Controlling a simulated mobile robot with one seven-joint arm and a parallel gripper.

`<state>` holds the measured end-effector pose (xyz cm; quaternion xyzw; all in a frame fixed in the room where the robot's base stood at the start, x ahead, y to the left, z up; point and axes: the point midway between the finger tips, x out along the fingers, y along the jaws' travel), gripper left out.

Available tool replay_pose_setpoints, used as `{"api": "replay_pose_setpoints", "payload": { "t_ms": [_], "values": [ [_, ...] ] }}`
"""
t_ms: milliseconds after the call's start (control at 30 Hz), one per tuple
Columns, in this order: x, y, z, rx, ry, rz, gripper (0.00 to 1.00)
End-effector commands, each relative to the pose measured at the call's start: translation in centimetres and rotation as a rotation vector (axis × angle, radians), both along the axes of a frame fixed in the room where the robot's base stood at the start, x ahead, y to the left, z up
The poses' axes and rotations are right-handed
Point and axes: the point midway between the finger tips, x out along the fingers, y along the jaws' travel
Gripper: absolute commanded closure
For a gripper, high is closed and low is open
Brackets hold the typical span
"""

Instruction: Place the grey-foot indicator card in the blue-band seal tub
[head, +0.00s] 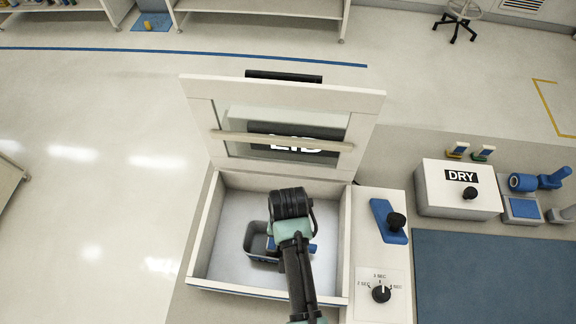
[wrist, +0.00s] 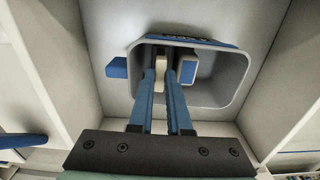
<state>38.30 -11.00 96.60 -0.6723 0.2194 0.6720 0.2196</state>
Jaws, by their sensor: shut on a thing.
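The grey seal tub with a blue band (head: 254,232) sits on the floor of an open-lidded box in the head view. In the wrist view the tub (wrist: 236,75) is seen from above, its blue band (wrist: 190,41) along the top edge. My gripper (head: 275,243) reaches down into it. In the wrist view the blue fingers of my gripper (wrist: 160,72) are shut on a narrow pale piece, seemingly the indicator card (wrist: 160,61), inside the tub's outline. Its foot is hidden, and I cannot tell whether it touches the tub floor. A blue-and-white block (wrist: 187,70) shows beside the fingers inside the tub.
The box walls (head: 200,235) surround the tub, and the raised lid (head: 280,100) stands behind. A blue block (wrist: 117,67) is beside the tub. Two other cards (head: 457,150) (head: 482,153) stand behind the DRY unit (head: 455,190). A dial panel (head: 382,285) lies right of the box.

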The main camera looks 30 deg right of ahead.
Motion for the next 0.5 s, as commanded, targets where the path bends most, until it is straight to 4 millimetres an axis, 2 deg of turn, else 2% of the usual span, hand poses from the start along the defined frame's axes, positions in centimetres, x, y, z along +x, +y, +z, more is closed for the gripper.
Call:
{"api": "replay_pose_setpoints", "payload": {
  "t_ms": [100,467,500],
  "values": [
    [0.02,-0.01,-0.75,-0.001,-0.001,0.000,1.00],
    [0.01,0.00,-1.18,0.000,0.000,0.000,1.00],
    [0.01,0.00,-1.15,-0.001,-0.001,0.000,0.80]
  ]
}}
